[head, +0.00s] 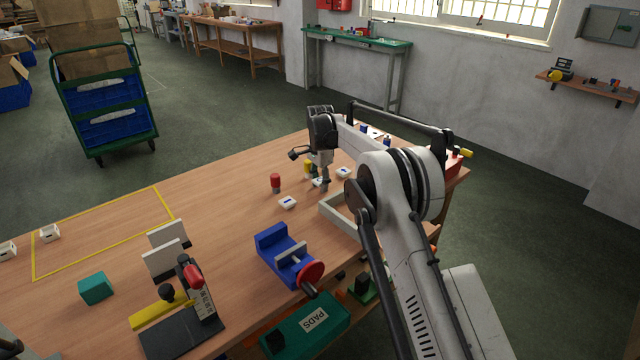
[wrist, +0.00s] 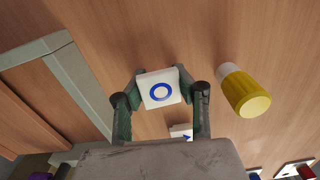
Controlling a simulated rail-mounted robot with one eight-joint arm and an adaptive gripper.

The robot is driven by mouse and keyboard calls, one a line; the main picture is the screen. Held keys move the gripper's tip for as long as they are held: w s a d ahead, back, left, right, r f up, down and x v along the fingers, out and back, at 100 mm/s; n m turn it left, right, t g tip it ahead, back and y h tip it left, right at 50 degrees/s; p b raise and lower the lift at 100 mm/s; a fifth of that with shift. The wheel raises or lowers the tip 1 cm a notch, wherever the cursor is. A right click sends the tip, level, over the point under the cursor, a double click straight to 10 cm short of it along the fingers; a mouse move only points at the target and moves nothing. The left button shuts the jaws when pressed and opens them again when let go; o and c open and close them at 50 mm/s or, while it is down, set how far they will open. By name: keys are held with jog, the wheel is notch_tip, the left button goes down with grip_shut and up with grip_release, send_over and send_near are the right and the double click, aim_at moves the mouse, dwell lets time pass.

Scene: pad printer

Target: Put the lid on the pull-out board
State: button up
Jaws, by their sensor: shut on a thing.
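My gripper (head: 322,180) is low over the far part of the wooden table in the head view. In the wrist view its two fingers (wrist: 160,96) are shut on a small white square lid (wrist: 160,88) with a blue ring on its face. The held lid is tiny in the head view. I cannot tell whether it touches the table. Similar white pieces with blue marks lie nearby: one (head: 287,203) in front of my gripper and one (head: 343,172) beside it. I cannot make out the pull-out board for certain; my arm hides part of the table's front edge.
A yellow-capped bottle (wrist: 245,92) stands close to the gripper, and a red-capped one (head: 275,184) is left of it. A grey-rimmed tray (head: 335,217) lies nearer, beside a blue vise (head: 285,255). The green PADS box (head: 310,325) is at the front edge.

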aim_at(321, 180)
jog(key=shift+f, duration=0.3)
jog(key=o, duration=0.8)
jog(key=shift+f, duration=0.1)
jog(key=shift+r, duration=0.5)
jog(key=r+p, duration=0.1)
jog(key=r, duration=0.6)
jog(key=r+p, duration=0.1)
jog(key=r, duration=0.5)
jog(key=shift+s+d+r, duration=0.1)
jog(key=shift+s+r, duration=0.1)
jog(key=shift+r, duration=0.2)
